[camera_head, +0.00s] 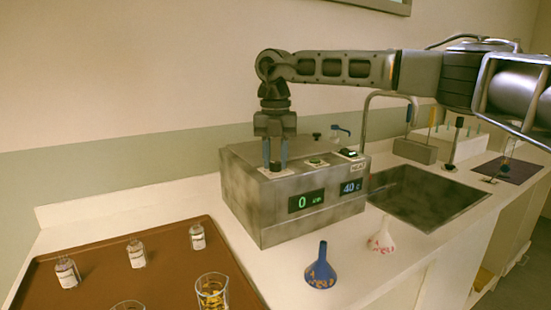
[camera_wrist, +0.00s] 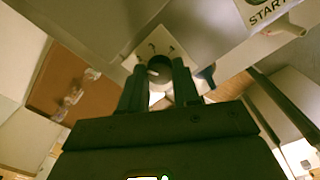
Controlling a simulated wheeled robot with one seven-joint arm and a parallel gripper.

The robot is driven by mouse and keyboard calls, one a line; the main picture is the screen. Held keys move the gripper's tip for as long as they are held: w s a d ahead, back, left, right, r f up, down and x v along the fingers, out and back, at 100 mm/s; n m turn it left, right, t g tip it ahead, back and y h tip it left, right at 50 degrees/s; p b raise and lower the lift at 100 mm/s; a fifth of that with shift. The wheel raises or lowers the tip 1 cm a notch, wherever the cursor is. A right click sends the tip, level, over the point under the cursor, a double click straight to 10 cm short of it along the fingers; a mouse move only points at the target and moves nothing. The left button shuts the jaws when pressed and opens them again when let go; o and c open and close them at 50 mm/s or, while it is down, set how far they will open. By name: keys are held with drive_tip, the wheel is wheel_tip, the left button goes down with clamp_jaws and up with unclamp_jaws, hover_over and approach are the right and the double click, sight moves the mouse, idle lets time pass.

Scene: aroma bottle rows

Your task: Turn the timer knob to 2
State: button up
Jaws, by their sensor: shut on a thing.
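The grey metal machine (camera_head: 240,203) stands on the counter. Its front shows a green "0" display (camera_head: 303,202) and a blue "40" display (camera_head: 351,187). My gripper (camera_head: 275,168) points straight down onto the left of the machine's top. In the wrist view my gripper (camera_wrist: 160,80) has one finger on each side of the dark round timer knob (camera_wrist: 157,66) and is shut on it. A white dial plate (camera_wrist: 176,48) with dark marks lies under the knob. The fingers hide most of the knob in the head view, and the dial numbers cannot be read.
A brown tray (camera_head: 95,242) with vials and beakers is at left. A blue funnel (camera_head: 320,272) and white funnel (camera_head: 381,240) stand in front, a sink (camera_head: 425,197) at right.

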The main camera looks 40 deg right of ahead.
sight(275, 163)
idle(0.3)
drive_tip(key=o, duration=1.1)
drive_tip(key=shift+c, duration=0.2)
drive_tip(key=shift+r+b, duration=0.35)
drive_tip(key=shift+r, duration=3.6)
